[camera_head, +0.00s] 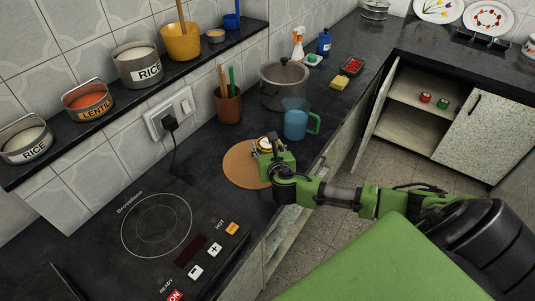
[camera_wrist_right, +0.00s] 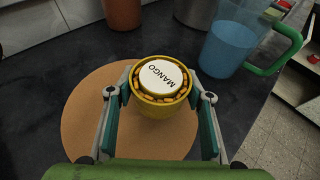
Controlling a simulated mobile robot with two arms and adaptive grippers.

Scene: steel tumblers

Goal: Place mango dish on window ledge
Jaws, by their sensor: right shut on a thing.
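The mango dish (camera_wrist_right: 161,103) is a small yellow dish with a white MANGO lid or label, ringed by orange-yellow bits. My right gripper (camera_wrist_right: 159,98) is shut on it, one finger on each side. In the head view the dish (camera_head: 265,142) shows small and partly hidden at the gripper, over the round brown mat (camera_head: 238,166). I cannot tell whether it touches the mat. A dark raised ledge (camera_head: 110,103) runs along the tiled wall at upper left; no window shows. My left gripper is not in view.
Rice tins (camera_head: 138,66), a lentils tin (camera_head: 88,101) and a yellow pot (camera_head: 181,42) stand on the ledge. A blue cup (camera_head: 296,121), a steel pot (camera_head: 284,85) and a brown utensil pot (camera_head: 228,106) stand near the gripper. The hob (camera_head: 156,224) is at lower left.

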